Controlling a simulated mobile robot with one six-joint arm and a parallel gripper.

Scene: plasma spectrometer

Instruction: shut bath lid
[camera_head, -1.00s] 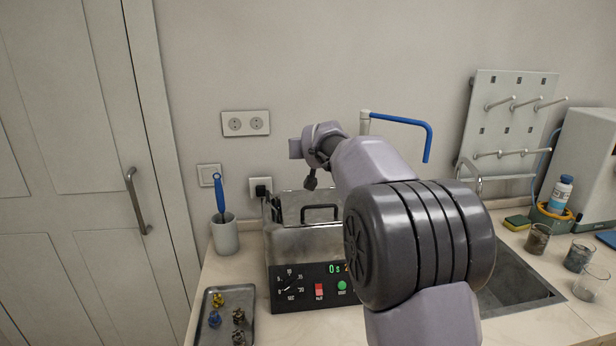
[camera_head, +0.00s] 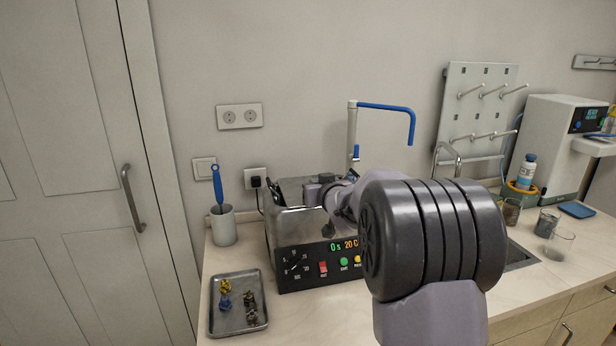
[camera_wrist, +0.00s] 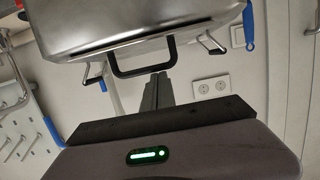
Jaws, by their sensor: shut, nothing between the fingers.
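The metal bath (camera_head: 292,222) stands on the counter, with a black control panel on its front. In the head view a grey lid panel (camera_head: 292,188) shows at its top, partly hidden by my arm; I cannot tell its exact angle. The wrist view shows the metal body, a dark line along its edge and a black handle (camera_wrist: 144,70). My gripper (camera_wrist: 160,78) is shut and empty, its fingertips close to this handle; contact cannot be told. In the head view my gripper (camera_head: 318,190) is at the bath top.
A cup with a blue-handled tool (camera_head: 224,228) stands left of the bath. A tray (camera_head: 240,318) with small parts lies at the front left. A tap (camera_head: 352,135) and sink (camera_head: 518,256) are to the right. Several glass beakers (camera_head: 556,243) stand further right.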

